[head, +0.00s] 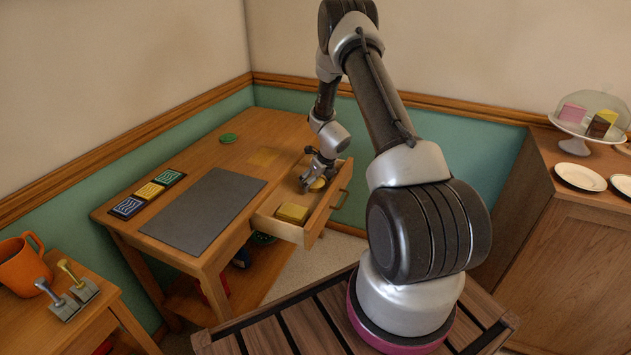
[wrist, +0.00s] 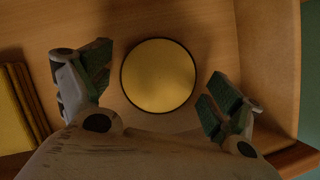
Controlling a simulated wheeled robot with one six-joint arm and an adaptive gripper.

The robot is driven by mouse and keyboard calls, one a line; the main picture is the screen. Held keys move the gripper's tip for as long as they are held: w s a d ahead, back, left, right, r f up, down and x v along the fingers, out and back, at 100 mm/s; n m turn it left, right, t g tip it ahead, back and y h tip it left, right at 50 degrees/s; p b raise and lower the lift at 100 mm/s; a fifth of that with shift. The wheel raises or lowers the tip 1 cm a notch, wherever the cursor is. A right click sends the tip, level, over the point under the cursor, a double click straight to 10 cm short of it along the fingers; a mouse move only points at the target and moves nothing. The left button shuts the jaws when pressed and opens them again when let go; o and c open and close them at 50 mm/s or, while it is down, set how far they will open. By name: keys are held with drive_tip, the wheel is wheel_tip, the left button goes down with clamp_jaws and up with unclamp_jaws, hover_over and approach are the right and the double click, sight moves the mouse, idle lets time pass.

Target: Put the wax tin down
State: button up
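The wax tin, round with a yellow top and dark rim, lies flat on the wooden floor of the open drawer (head: 268,222). It shows in the wrist view (wrist: 159,76) and partly beneath my gripper in the head view (head: 318,184). My gripper (head: 318,173) is down inside the drawer. In the wrist view its fingers (wrist: 162,88) are spread on either side of the tin, with a visible gap at both sides. The gripper is open and holds nothing.
A yellow block-like stack (head: 292,213) lies in the drawer's near end, left of the tin in the wrist view (wrist: 18,112). Drawer walls are close around my gripper. The desk bears a grey mat (head: 205,207), patterned tiles (head: 148,191) and a green disc (head: 228,138).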

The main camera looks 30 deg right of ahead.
idle(0.3)
drive_tip(key=s+a+r+n, duration=0.3)
drive_tip(key=s+r+n, duration=0.15)
drive_tip(key=r, duration=0.65)
drive_tip(key=s+a+r+n+y, duration=0.15)
drive_tip(key=s+r+n, duration=0.3)
drive_tip(key=r, duration=0.65)
drive_tip(key=s+a+r+n, duration=0.4)
drive_tip(key=r+n, duration=0.1)
drive_tip(key=r, duration=0.6)
drive_tip(key=s+r+n, duration=0.3)
drive_tip(key=s+n, duration=0.3)
drive_tip(key=s, duration=0.3)
drive_tip(key=s+a+r+n+h, duration=0.1)
drive_tip(key=s+r+n, duration=0.3)
drive_tip(key=s+n, duration=0.3)
drive_tip(key=s+r+n+h, duration=0.1)
drive_tip(key=s+r+n, duration=0.2)
drive_tip(key=s+n, duration=0.3)
drive_tip(key=s, duration=0.5)
drive_tip(key=shift+s+a+r+n+g, duration=0.2)
drive_tip(key=shift+r+n+g, duration=0.1)
drive_tip(key=shift+r+n, duration=0.1)
drive_tip(key=shift+w+h, duration=0.1)
drive_tip(key=shift+h, duration=0.15)
